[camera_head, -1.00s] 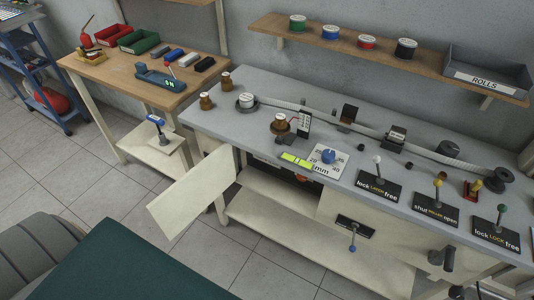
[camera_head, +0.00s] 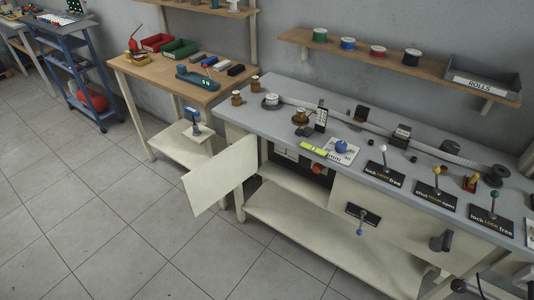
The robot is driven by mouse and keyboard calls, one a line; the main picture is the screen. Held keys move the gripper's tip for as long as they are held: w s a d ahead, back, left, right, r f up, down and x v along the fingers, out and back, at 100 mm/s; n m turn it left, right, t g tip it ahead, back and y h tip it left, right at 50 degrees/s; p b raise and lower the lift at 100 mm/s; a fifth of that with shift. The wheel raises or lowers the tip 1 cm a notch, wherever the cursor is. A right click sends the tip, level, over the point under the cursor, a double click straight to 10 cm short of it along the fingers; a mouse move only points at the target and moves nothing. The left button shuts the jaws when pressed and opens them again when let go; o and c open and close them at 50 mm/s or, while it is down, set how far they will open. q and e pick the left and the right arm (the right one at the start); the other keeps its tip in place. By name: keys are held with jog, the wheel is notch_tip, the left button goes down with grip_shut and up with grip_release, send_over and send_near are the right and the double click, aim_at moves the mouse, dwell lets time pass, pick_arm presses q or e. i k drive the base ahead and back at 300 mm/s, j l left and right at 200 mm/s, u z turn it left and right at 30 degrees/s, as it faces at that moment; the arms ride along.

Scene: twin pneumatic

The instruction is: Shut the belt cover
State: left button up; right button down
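A cream flat panel, which looks like the belt cover (camera_head: 220,176), stands swung open at the left end of the grey-topped machine bench (camera_head: 297,116). Behind it an opening (camera_head: 288,153) under the bench top shows dark inner parts and a red-orange round part. A black plate with a blue-knobbed lever (camera_head: 361,218) sits on the cream front to the right of the opening. Neither of my grippers can be made out in the view.
Bare tiled floor (camera_head: 130,220) lies in front of the bench and the open panel. A wooden table (camera_head: 160,75) with red and green bins stands behind left. A lower shelf (camera_head: 320,235) runs under the bench. Labelled levers (camera_head: 384,176) stand on the bench top at right.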

aim_at(204, 186)
jog(key=z, duration=0.6)
jog(key=i+j+z, duration=0.1)
jog(key=j+z, duration=0.25)
jog(key=j, duration=0.15)
jog(key=j+z, duration=0.75)
jog(key=j, duration=0.7)
jog(key=k+j+z, duration=0.1)
jog(key=j, duration=0.35)
jog(key=k+j, duration=0.15)
jog(key=j, duration=0.35)
jog(key=k+j+z, duration=0.1)
jog(key=j, duration=0.35)
jog(key=k+j, duration=0.1)
jog(key=j, duration=0.35)
jog(key=k+j+z, duration=0.1)
jog(key=j, duration=0.35)
